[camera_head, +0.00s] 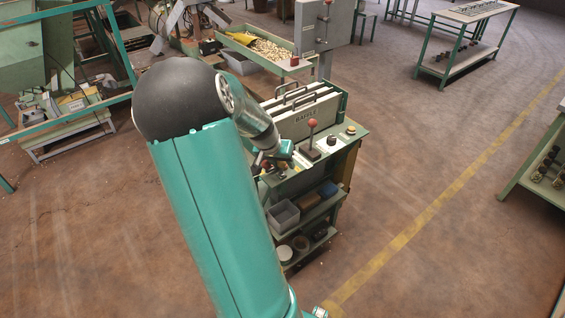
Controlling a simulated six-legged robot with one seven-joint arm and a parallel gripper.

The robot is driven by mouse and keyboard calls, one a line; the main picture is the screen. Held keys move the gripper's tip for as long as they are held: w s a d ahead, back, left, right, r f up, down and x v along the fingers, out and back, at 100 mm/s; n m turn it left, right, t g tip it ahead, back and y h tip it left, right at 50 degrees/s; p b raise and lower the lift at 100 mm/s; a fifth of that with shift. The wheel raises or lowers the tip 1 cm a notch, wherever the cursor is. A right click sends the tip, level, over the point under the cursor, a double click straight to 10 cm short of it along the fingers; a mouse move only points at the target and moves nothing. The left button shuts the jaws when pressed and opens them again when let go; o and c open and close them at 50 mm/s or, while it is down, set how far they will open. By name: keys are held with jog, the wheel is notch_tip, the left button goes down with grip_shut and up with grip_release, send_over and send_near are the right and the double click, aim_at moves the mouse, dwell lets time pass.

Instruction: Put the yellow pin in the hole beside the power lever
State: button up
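A green console (335,148) stands past my arm, with a red-ball lever (312,124) upright on its top. Which lever is the power lever I cannot read. A small yellow-topped knob (351,129) sits near the console's right back corner. I cannot make out the yellow pin or the hole for certain. My gripper (262,162) is at the left part of the console top, left of the lever and partly hidden by my arm. Its fingers are small and dark, and I cannot tell whether they are open or hold anything.
A baffle box (308,117) with handles stands at the console's back. Shelves below hold a grey bin (283,215) and other small items. A grey cabinet (322,27) with another red-ball lever and a nut tray (268,49) stand behind.

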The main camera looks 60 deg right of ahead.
jog(key=v, duration=1.3)
jog(key=shift+a+r, duration=0.2)
jog(key=shift+r, duration=0.1)
jog(key=w+a+r+n+t+y, duration=0.15)
jog(key=w+a+n, duration=0.25)
jog(key=a, duration=0.6)
jog(key=w+a+r+n+t+y, duration=0.1)
jog(key=w+a+r+n+t, duration=0.2)
jog(key=a, duration=0.8)
jog(key=s+a+r+n+t+y, duration=0.1)
jog(key=a+n, duration=0.3)
jog(key=a, duration=0.7)
jog(key=s+a+r+n+t+y, duration=0.1)
jog(key=s+a+n, duration=0.3)
jog(key=a, duration=0.7)
jog(key=shift+a+r+n+t, duration=0.2)
jog(key=shift+r+n+t, duration=0.25)
jog(key=shift+n, duration=0.15)
jog(key=c, duration=0.4)
jog(key=shift+o, duration=0.2)
